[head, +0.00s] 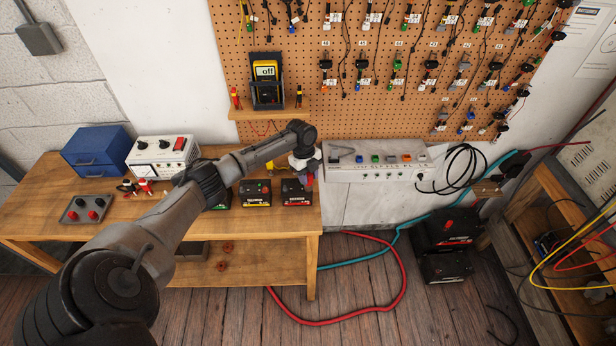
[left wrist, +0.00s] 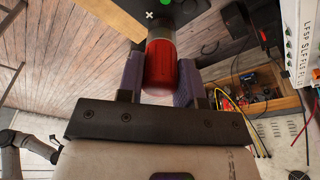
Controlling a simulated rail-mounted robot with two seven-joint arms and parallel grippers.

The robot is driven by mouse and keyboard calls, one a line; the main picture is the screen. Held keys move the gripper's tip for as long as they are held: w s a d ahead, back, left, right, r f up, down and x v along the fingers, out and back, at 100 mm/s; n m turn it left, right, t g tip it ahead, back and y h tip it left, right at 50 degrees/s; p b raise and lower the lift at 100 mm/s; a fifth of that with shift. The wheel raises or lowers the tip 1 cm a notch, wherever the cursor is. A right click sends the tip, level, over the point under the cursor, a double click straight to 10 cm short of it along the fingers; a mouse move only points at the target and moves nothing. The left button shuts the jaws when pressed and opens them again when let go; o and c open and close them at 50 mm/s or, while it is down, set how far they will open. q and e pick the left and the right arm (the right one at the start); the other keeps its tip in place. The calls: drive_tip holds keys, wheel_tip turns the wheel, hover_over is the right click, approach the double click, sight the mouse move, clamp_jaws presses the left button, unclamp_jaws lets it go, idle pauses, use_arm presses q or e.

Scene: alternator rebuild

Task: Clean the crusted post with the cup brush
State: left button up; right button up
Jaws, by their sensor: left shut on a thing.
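My left gripper (head: 306,170) is over the right-hand battery (head: 296,192) at the bench's right end. In the left wrist view its two purple fingers (left wrist: 160,82) are shut on the red handle of a tool, the cup brush (left wrist: 161,68). The brush's grey far end points at a dark battery top (left wrist: 205,8) with a white mark. The crusted post is hidden behind the brush, and I cannot tell whether they touch. A middle battery (head: 256,194) and a left battery (head: 218,200), partly behind my arm, stand beside it. My right gripper is not in view.
The wooden bench (head: 270,224) also holds a blue drawer box (head: 95,150), a white power unit (head: 162,156) and a grey tray (head: 86,209). A grey labelled rail (head: 375,174) is close right of my gripper. A yellow meter (head: 266,72) stands on a shelf above.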

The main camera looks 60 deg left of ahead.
use_arm(q)
drive_tip(key=shift+r+n+p, duration=0.2)
drive_tip(key=shift+n+p, duration=0.1)
drive_tip(key=shift+p, duration=0.25)
drive_tip(key=n+p, duration=0.3)
drive_tip(key=n+t+p, duration=0.1)
drive_tip(key=n+p, duration=0.2)
drive_tip(key=p, duration=0.1)
drive_tip(key=shift+n+y, duration=0.3)
drive_tip(key=shift+n+t+p, duration=0.3)
drive_tip(key=shift+n+p, duration=0.35)
drive_tip(key=shift+n, duration=0.15)
drive_tip(key=shift+f+n, duration=0.2)
drive_tip(key=shift+n, duration=0.3)
drive_tip(key=shift+f+m, duration=0.2)
drive_tip(key=shift+m, duration=0.1)
drive_tip(key=m+g+b, duration=0.1)
drive_tip(key=m+b, duration=0.5)
drive_tip(key=m, duration=0.1)
drive_tip(key=shift+r+m+b, duration=0.15)
drive_tip(key=shift+m+b, duration=0.45)
drive_tip(key=shift+m, duration=0.4)
drive_tip(key=shift+r+g+h, duration=0.1)
drive_tip(key=shift+g+h, duration=0.2)
drive_tip(key=shift+h, duration=0.1)
